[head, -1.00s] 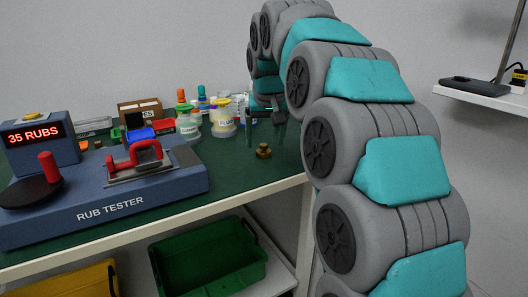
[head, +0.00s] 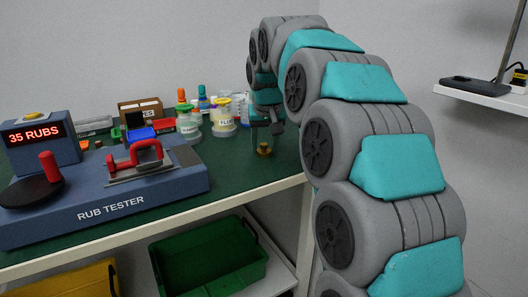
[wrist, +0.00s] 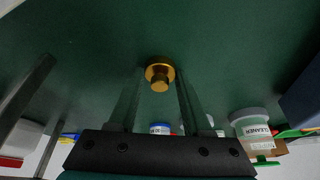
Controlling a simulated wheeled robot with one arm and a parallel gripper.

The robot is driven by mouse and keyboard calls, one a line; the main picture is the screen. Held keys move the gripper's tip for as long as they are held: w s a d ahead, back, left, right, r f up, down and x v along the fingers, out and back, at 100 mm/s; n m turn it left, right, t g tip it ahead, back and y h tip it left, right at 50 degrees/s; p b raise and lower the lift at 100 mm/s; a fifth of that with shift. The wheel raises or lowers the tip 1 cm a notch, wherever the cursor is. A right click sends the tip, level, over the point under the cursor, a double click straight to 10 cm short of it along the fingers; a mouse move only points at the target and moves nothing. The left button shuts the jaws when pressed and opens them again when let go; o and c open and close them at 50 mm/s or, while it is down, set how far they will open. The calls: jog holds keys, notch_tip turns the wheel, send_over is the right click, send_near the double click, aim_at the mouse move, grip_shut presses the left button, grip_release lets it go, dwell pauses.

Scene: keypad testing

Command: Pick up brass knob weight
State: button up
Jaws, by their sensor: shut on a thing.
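The brass knob weight (head: 264,150) stands upright on the green bench top near its front right edge. In the wrist view the brass knob weight (wrist: 160,75) shows a round base and a smaller knob top, between the tips of my two fingers. My gripper (wrist: 160,82) is shut on it, with a finger on either side. In the head view my gripper (head: 265,140) reaches down to the knob from above and partly hides its top. The knob appears to rest on the bench.
A blue rub tester (head: 110,208) with a red handle fills the bench's left side. Lidded jars (head: 223,120), bottles and small boxes stand behind the knob. A cleaner jar (wrist: 252,130) shows in the wrist view. The green bench around the knob is clear.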

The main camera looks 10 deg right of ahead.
aim_at(265, 145)
grip_shut()
jog(key=shift+r, duration=0.1)
jog(key=shift+r, duration=1.6)
jog(key=shift+s+r, duration=0.15)
jog(key=s+a+r+b, duration=0.1)
jog(key=s, duration=1.4)
jog(key=shift+s+r, duration=0.15)
jog(key=shift+s, duration=0.2)
jog(key=shift+a, duration=0.15)
